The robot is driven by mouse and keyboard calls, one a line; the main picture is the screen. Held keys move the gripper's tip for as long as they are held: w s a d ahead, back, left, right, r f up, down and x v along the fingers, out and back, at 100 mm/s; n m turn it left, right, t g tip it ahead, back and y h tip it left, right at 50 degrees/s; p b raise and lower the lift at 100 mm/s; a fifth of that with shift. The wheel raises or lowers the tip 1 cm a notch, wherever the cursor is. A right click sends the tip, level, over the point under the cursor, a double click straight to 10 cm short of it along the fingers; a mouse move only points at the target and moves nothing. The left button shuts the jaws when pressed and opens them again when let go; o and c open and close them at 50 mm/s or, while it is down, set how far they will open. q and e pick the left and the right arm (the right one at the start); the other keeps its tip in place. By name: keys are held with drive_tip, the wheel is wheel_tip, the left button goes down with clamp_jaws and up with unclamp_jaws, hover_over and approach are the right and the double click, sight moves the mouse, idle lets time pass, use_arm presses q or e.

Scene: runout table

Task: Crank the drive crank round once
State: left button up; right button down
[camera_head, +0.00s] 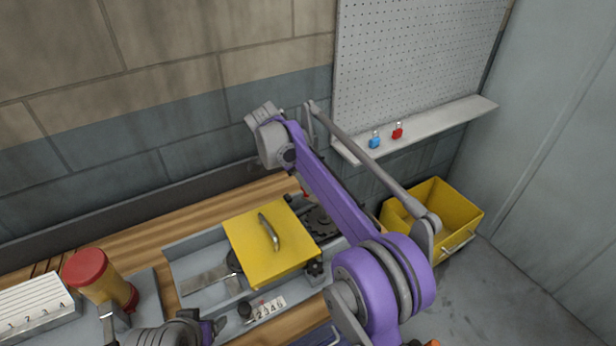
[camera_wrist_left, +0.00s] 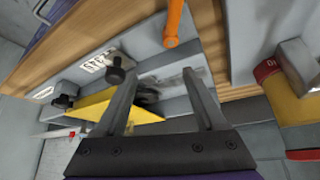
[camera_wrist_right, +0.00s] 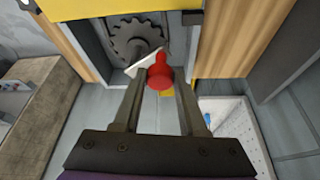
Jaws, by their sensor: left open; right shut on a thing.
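The drive crank's red knob (camera_wrist_right: 160,72) sits between the fingertips of my right gripper (camera_wrist_right: 158,88), which is shut on it. Its pale crank arm (camera_wrist_right: 146,57) shows just behind, near a dark toothed wheel (camera_wrist_right: 136,40). In the head view my own arm covers most of the crank, and only a bit of the red knob (camera_head: 305,194) shows. My left gripper (camera_wrist_left: 163,85) is open and empty, over the front of the grey housing.
A yellow cover (camera_head: 262,250) with a handle lies over the grey housing (camera_head: 195,240). A yellow bin (camera_head: 450,205) is on the right. Padlocks, blue (camera_head: 374,141) and red (camera_head: 397,131), are on the shelf.

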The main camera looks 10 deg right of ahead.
drive_tip(key=shift+w+d+r+m, duration=0.15)
drive_tip(key=shift+w+d+m, duration=0.2)
drive_tip(key=shift+m, duration=0.15)
drive_tip(key=shift+w+d+m+g+p, duration=0.15)
drive_tip(key=shift+w+m+g+p, duration=0.1)
drive_tip(key=shift+m+g+p, duration=0.2)
use_arm(q)
drive_tip(key=shift+w+d+r, duration=0.15)
drive_tip(key=shift+w+r, duration=0.3)
drive_tip(key=shift+r, duration=0.1)
use_arm(e)
drive_tip(key=shift+w+d+f+m+g, duration=0.1)
drive_tip(key=shift+w+d+m+g, duration=0.25)
drive_tip(key=shift+m, duration=0.65)
drive_tip(key=shift+w+d+f+m+g, duration=0.15)
drive_tip(key=shift+d+m+g, duration=0.3)
drive_tip(key=shift+m, duration=0.6)
drive_tip(key=shift+w+d+m+g, duration=0.35)
drive_tip(key=shift+d+m, duration=0.05)
drive_tip(key=shift+m, duration=0.6)
